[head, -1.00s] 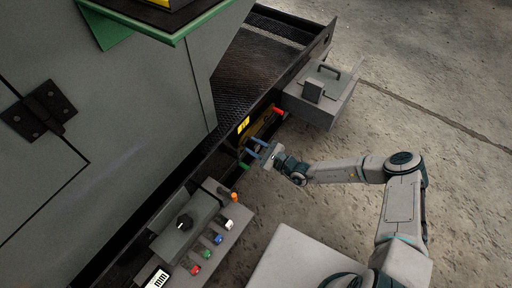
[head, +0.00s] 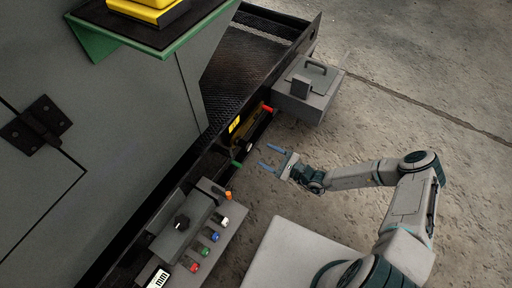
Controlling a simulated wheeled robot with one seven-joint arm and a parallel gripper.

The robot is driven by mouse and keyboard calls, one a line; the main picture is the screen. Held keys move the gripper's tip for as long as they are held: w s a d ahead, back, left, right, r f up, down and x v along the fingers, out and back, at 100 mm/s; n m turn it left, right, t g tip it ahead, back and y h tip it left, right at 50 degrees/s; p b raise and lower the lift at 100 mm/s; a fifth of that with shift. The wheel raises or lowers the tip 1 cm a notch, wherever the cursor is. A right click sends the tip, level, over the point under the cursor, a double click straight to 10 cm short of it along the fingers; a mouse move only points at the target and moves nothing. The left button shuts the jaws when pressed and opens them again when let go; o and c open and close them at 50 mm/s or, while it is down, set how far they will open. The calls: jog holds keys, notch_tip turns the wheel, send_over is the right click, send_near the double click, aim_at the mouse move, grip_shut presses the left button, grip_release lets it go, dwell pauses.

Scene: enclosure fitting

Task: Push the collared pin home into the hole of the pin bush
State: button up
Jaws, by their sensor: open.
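My gripper (head: 267,156) is open, its two blue fingers apart with nothing between them. It is over the concrete floor, a short way right of the dark side rail. In the rail, beside the yellow label (head: 234,124), is a recess with a red-tipped part (head: 267,108) at its upper end and a green-tipped part (head: 237,163) at its lower end. At this size I cannot tell which part is the collared pin or the pin bush, nor how deep any pin sits.
A grey box with a handle (head: 307,90) juts from the rail above the recess. Below is a grey control panel (head: 213,235) with a black knob (head: 182,222) and several coloured buttons. A large grey cabinet (head: 110,120) fills the left. The floor at right is open.

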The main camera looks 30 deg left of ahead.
jog(key=shift+s+d, duration=0.2)
jog(key=shift+d, duration=1.5)
jog(key=shift+r, duration=0.1)
